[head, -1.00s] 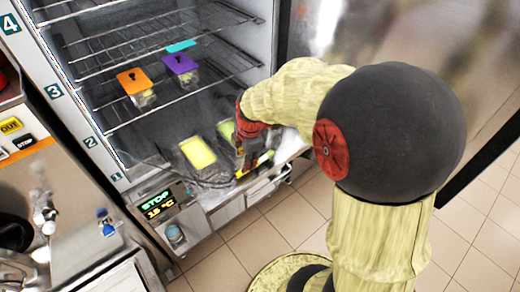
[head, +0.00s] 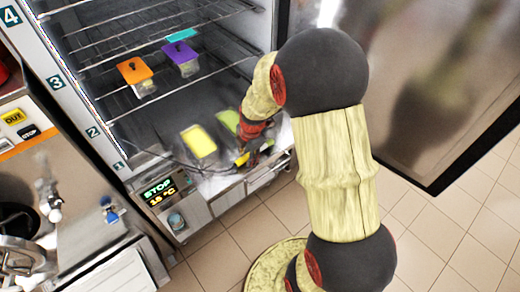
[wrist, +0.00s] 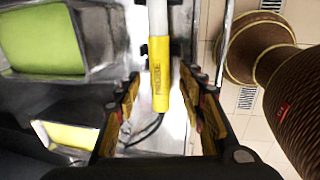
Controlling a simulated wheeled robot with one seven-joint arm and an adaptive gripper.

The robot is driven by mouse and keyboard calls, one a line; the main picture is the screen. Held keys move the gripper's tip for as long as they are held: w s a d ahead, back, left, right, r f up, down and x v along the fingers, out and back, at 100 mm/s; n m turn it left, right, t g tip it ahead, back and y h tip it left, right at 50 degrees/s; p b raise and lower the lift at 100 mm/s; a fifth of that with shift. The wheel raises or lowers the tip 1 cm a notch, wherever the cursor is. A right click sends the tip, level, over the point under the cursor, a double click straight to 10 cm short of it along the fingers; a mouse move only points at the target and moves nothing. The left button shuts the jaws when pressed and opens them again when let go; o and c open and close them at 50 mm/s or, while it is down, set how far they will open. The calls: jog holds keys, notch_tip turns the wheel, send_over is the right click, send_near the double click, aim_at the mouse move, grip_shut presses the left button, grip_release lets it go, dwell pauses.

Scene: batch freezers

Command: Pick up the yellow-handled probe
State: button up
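The probe has a yellow handle (wrist: 162,75) with dark lettering and a white shaft. In the wrist view it lies lengthwise in the upper middle, by a metal ledge. In the head view a small yellow part (head: 242,159) shows at the freezer's lower front edge, partly hidden by my arm. My gripper (wrist: 162,92) is open, one finger on each side of the handle's lower end, with gaps left and right. Whether the fingers are level with the handle in depth, I cannot tell. A dark cable shows below the handle.
A green-topped container (wrist: 42,38) and a yellow-topped one (wrist: 72,137) are left of my gripper. Orange (head: 134,70) and purple (head: 180,52) lidded containers stand on a wire shelf above. The open freezer door (head: 425,80) is at right. The tiled floor is clear in front.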

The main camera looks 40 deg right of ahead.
jog(key=c, duration=0.3)
grip_shut()
dwell(0.6)
